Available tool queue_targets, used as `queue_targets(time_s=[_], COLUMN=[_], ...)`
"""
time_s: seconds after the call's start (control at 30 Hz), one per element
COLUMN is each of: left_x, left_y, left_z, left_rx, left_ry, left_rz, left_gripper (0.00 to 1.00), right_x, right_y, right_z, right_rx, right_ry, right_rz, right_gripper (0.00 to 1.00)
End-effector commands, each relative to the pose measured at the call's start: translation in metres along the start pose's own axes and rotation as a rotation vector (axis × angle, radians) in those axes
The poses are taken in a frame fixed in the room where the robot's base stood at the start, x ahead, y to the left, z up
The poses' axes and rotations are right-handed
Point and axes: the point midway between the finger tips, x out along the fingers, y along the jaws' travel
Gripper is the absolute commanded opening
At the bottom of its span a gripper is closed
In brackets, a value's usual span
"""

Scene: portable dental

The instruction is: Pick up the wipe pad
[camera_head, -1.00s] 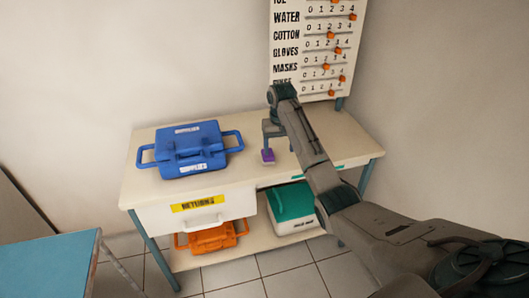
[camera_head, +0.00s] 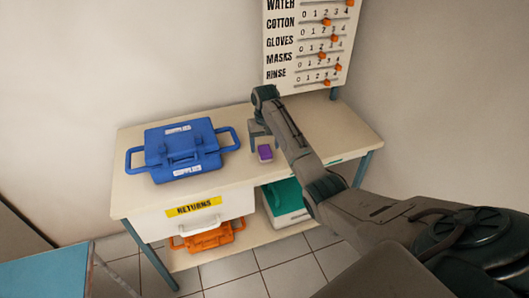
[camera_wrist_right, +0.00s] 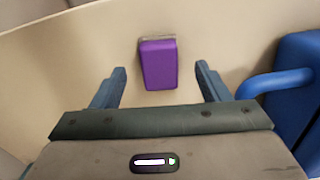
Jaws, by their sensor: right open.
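The wipe pad is a small purple block (camera_head: 265,152) on the cream table, right of the blue case. It also shows in the right wrist view (camera_wrist_right: 159,64), between and a little beyond the two fingertips. My right gripper (camera_head: 259,136) is above the table at the pad, with its fingers pointing down. In the right wrist view the right gripper (camera_wrist_right: 162,76) is open and empty, with clear gaps on both sides of the pad. My left gripper is not in view.
A blue supplies case (camera_head: 182,150) with side handles stands left of the pad. Below are a returns drawer (camera_head: 193,212), an orange case (camera_head: 208,238) and a green-lidded box (camera_head: 286,200) on the lower shelf. A slider board (camera_head: 308,45) stands behind. The table's right part is clear.

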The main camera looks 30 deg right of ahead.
Motion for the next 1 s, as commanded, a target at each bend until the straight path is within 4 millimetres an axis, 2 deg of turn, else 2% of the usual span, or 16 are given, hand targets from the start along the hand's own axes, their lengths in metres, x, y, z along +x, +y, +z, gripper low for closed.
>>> queue_targets(time_s=[0.1,0.2,0.5,0.53,0.77,1.0], left_x=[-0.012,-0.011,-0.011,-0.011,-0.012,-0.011], left_y=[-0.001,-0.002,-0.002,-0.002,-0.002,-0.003], left_z=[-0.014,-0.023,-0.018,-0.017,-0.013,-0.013], left_rx=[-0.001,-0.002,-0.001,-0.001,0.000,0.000], left_ry=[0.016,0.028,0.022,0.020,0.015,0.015], left_rz=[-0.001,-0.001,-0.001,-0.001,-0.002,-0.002], left_gripper=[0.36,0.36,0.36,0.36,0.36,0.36], right_x=[0.016,0.031,0.039,0.039,0.038,0.038], right_y=[0.001,0.000,0.000,0.000,0.000,0.000], right_z=[0.007,0.006,0.006,0.006,0.006,0.006], right_rx=[0.000,0.000,-0.001,-0.001,0.000,0.000], right_ry=[-0.005,-0.004,-0.001,-0.001,-0.001,-0.001], right_rz=[0.001,0.000,0.000,0.000,0.000,0.000], right_gripper=[0.69,0.69,0.69,0.67,0.22,0.21])
